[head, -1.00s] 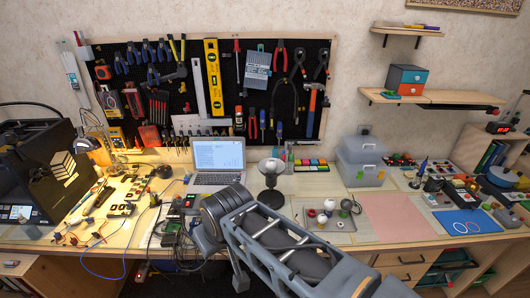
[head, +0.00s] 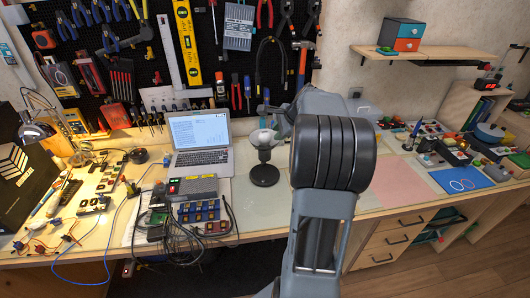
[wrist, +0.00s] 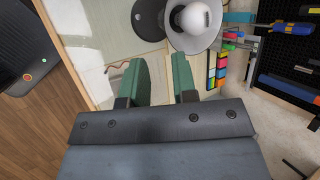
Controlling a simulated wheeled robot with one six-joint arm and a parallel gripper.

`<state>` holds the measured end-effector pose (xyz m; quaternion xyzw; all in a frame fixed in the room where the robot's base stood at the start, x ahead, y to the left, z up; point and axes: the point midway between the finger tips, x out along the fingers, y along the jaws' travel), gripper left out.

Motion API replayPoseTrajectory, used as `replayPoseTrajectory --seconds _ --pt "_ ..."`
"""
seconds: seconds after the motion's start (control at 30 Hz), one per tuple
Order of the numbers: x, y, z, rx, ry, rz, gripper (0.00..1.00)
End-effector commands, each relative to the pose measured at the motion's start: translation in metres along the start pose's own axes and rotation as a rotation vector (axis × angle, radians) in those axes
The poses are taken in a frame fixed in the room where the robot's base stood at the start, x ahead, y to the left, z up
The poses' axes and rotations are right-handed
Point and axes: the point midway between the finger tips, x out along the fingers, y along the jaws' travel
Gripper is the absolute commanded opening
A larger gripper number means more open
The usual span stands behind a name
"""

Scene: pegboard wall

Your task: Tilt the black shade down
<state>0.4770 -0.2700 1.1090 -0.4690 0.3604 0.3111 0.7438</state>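A small desk lamp stands on the bench, with a round black base (head: 264,174) and a short stem. Its shade (head: 262,139) is open toward the upper side, with a pale inside and a white bulb showing. In the wrist view the shade (wrist: 217,35) is at the top, its bulb (wrist: 195,18) facing the camera and the base (wrist: 148,18) left of it. My gripper (wrist: 166,82) has green fingers, open and empty, just below the shade in the picture and apart from it. In the head view my arm hides the fingers.
An open laptop (head: 201,141) and a power box with cables (head: 194,188) stand left of the lamp. A second lamp (head: 36,131) is at far left. The pegboard (head: 150,65) of tools is behind. Colored blocks (wrist: 217,70) lie near the gripper in the wrist view.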

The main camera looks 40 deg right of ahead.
Motion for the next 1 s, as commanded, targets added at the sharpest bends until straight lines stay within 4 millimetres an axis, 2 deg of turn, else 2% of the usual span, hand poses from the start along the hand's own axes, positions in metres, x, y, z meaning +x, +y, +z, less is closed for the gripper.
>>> replayPoseTrajectory --seconds 0.03,0.13,0.7,1.0 --pt "0.005 -0.002 -0.009 0.037 -0.002 -0.007 0.26" --pt "0.014 -0.004 -0.016 0.075 -0.007 -0.013 0.26" --pt "0.114 -0.006 -0.015 0.076 -0.006 -0.013 0.26" --pt "0.139 -0.007 -0.015 0.075 -0.006 -0.015 0.26"
